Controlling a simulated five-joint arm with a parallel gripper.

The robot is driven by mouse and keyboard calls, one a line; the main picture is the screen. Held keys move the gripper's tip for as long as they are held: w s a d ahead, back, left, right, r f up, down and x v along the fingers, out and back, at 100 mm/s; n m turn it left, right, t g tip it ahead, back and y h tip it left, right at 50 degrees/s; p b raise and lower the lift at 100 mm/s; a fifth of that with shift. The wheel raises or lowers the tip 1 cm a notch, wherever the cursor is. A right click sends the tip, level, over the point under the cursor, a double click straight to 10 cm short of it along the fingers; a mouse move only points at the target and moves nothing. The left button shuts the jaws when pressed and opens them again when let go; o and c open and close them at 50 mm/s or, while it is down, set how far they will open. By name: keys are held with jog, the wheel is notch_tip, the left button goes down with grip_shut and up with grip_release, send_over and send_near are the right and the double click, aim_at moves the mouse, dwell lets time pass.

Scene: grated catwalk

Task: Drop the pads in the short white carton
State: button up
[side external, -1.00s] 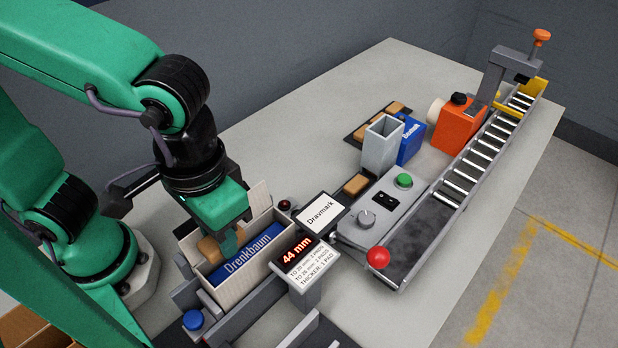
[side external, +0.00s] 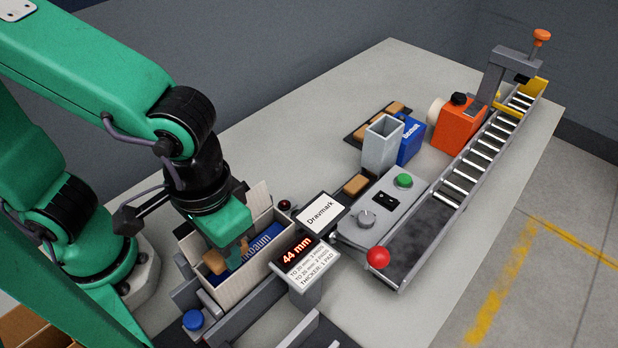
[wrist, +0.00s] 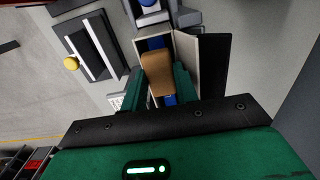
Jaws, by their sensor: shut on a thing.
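My gripper (wrist: 158,90) is shut on a tan pad (wrist: 158,72). The pad (side external: 215,262) also shows in the side view, at the left end of the open white carton (side external: 252,283), at about the height of its rim. A blue box (side external: 262,243) with white lettering lies inside the carton, partly hidden by my gripper; blue shows around the pad in the wrist view. I cannot tell whether the pad touches the box. A loose tan pad (side external: 356,184) lies beside the control panel. More tan pads (side external: 395,108) lie on a dark tray at the back.
A display (side external: 297,250) by the carton reads 44 mm; its card lists pads by thickness, thicker being 1 pad. A "Dravmark" sign (side external: 321,213), a panel with a green button (side external: 404,180), a grey open bin (side external: 382,143), an orange container (side external: 458,125) and a roller conveyor (side external: 480,165) stand rightward.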

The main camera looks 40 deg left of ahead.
dwell(0.3)
jog(key=o, duration=1)
jog(key=shift+s+a+f, duration=0.1)
jog(key=shift+a, duration=0.05)
jog(key=shift+r, duration=0.4)
jog(key=o, duration=0.3)
jog(key=shift+r, duration=2.7)
